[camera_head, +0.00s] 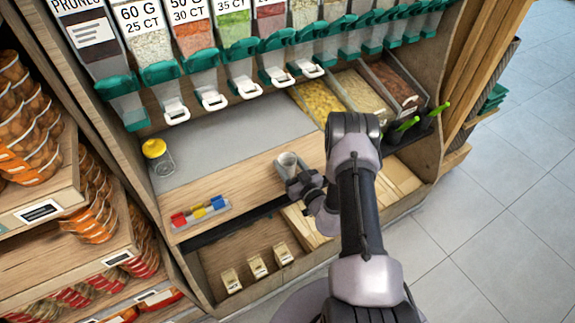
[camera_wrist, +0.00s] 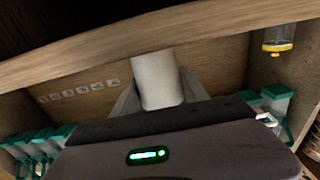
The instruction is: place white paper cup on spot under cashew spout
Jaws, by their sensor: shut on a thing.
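The white paper cup (camera_head: 287,161) is above the wooden counter, near its front edge, in the head view. My gripper (camera_head: 293,176) is shut on it. In the wrist view, the cup (camera_wrist: 157,80) stands between the two grey fingers of my gripper (camera_wrist: 158,92). A row of teal spouts (camera_head: 274,62) with white levers hangs under the clear bins at the back. I cannot tell which spout is the cashew one. The grey strip (camera_head: 235,142) of counter below the spouts is mostly bare.
A small rack of red, yellow and blue pieces (camera_head: 200,212) lies at the front left. Open bins of food (camera_head: 318,99) with green-handled scoops (camera_head: 407,124) are at the right.

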